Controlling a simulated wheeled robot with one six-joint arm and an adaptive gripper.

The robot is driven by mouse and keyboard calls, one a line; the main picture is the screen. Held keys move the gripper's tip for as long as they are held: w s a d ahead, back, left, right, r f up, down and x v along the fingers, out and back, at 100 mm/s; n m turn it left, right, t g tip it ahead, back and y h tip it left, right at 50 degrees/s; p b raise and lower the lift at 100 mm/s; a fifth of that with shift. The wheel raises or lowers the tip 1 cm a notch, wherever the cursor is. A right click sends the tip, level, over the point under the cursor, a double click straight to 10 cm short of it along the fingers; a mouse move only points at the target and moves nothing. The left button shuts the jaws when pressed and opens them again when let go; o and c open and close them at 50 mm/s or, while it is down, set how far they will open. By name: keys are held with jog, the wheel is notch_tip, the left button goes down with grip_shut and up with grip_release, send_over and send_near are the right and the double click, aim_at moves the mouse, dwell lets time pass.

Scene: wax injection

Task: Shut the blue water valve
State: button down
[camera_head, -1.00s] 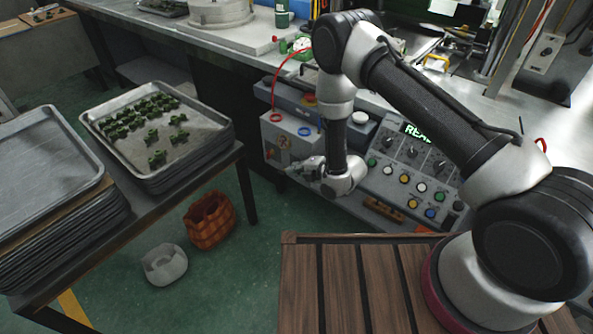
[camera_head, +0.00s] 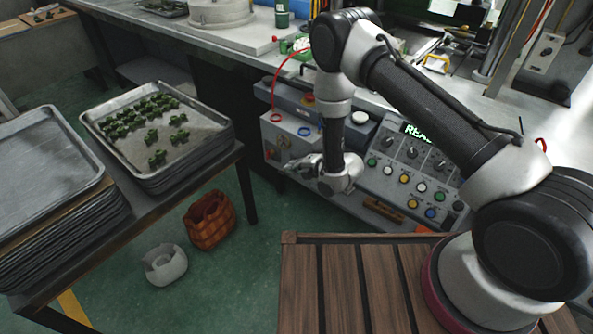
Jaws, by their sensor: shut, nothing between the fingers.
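A blue ring (camera_head: 304,131) shows on the top of the grey machine box, and I cannot tell whether it belongs to the water valve. No blue valve handle shows clearly; my gripper and wrist cover part of the box's front. My gripper (camera_head: 290,166) points left in front of the grey box (camera_head: 287,128), below the blue ring. It is shut and holds nothing. I cannot tell whether its tips touch the box.
A control panel (camera_head: 412,180) with several coloured buttons lies right of my gripper. A red hose (camera_head: 273,90) loops above the box. Trays (camera_head: 220,122) of green pieces stand left. A brown basket (camera_head: 210,220) and pale bin (camera_head: 165,264) sit on the floor.

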jog(key=shift+w+a, duration=0.4)
jog(key=shift+a, duration=0.1)
jog(key=shift+r, duration=0.1)
dwell(1.5)
jog(key=shift+r, duration=0.75)
jog(key=shift+r, duration=0.1)
